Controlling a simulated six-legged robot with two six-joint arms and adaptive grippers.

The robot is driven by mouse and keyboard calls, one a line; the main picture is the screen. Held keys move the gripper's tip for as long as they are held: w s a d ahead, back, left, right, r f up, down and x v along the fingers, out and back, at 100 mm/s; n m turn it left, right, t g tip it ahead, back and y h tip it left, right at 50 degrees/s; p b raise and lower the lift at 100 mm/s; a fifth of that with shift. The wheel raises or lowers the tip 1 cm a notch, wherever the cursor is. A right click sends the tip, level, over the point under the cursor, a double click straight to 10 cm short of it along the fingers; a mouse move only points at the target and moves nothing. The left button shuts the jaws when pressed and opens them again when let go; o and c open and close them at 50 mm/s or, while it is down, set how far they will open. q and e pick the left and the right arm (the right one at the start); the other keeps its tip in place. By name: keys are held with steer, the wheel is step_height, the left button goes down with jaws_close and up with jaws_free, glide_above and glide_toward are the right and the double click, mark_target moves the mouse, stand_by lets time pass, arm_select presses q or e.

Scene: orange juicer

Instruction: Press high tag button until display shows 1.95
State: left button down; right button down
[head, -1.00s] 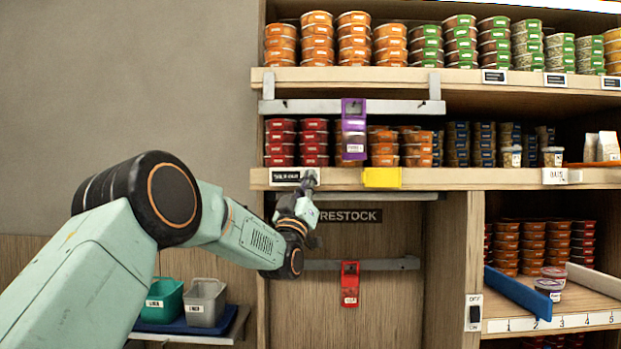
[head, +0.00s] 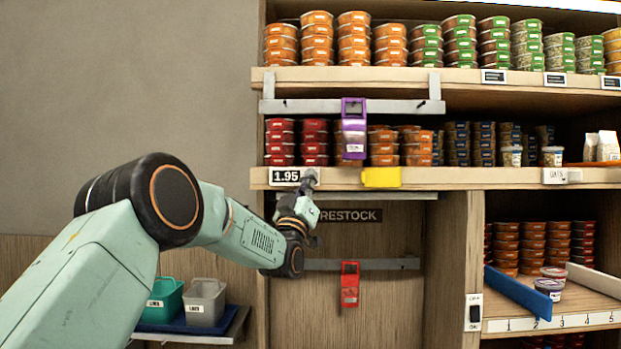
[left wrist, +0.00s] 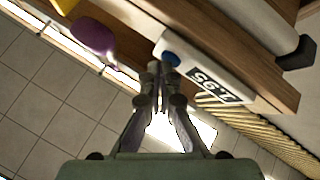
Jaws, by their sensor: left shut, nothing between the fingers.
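The high tag (head: 287,177) is a white price display on the front edge of the middle shelf, and it reads 1.95. In the left wrist view the tag (left wrist: 210,84) appears upside down with a blue round button (left wrist: 171,59) at one end. My left gripper (head: 310,178) is shut and empty, its fingertips at the button end of the tag. In the left wrist view the fingertips (left wrist: 155,68) are right beside the button; whether they touch it I cannot tell. My right gripper is not in view.
A yellow tag (head: 381,178) sits on the same shelf edge to the right. A purple holder (head: 353,128) hangs from a rail above, and a red one (head: 350,284) hangs below. Stacked tubs fill the shelves. Green and grey bins (head: 205,302) stand at lower left.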

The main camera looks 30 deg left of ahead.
arm_select(q)
steer(key=shift+s+d+b, duration=0.35)
steer(key=shift+s+b, duration=0.15)
steer(key=shift+s, duration=0.1)
steer(key=shift+s+d+b, duration=0.45)
steer(key=shift+s+b, duration=0.05)
steer(key=shift+s, duration=0.2)
steer(key=shift+s+d+b, duration=0.4)
steer(key=shift+s+b, duration=0.15)
steer(key=shift+s, duration=0.15)
steer(key=shift+s+d+b, duration=0.45)
steer(key=shift+s+b, duration=0.05)
steer(key=shift+s, duration=0.2)
steer(key=shift+s, duration=0.1)
